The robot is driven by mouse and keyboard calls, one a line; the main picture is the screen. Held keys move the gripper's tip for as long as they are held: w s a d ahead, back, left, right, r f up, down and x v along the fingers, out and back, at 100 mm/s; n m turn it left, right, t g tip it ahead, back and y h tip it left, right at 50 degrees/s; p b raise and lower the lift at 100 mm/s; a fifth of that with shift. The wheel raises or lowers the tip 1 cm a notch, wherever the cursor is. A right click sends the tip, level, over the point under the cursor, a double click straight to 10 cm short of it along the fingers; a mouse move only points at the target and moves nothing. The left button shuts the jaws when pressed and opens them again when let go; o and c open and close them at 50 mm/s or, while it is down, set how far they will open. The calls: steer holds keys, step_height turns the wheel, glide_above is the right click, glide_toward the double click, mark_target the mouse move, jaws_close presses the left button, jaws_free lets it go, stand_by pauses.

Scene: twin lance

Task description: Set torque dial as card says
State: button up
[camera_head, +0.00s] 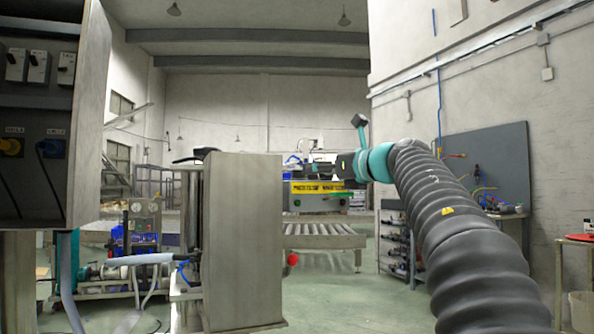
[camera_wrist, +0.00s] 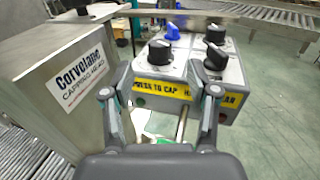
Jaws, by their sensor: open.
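A grey control box (camera_wrist: 232,75) with a yellow label stands ahead of my gripper in the wrist view. On its top are a black knob (camera_wrist: 160,51) at the near left, a black knob (camera_wrist: 215,57) at the near right, a blue knob (camera_wrist: 172,31) at the far left and a black knob (camera_wrist: 215,34) at the far right. I cannot read which one is the torque dial. My gripper (camera_wrist: 158,76) is open and empty, its fingers spread on the near side of the box. No card with a readable setting is seen.
A metal cabinet (camera_wrist: 55,95) labelled Corvelane capping head stands close to the left finger in the wrist view. A roller conveyor (camera_head: 315,236) lies behind in the head view. A tall panel with switches (camera_head: 38,68) is at the far left. Open floor lies right of the box.

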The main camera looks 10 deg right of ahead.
mark_target(298, 171)
steer(key=p+x, duration=0.1)
steer(key=x, duration=0.7)
steer(key=shift+w+a+p, duration=0.2)
steer(key=shift+w+p, duration=0.1)
steer(key=shift+p, duration=0.05)
steer(key=shift+r, duration=0.1)
jaws_close()
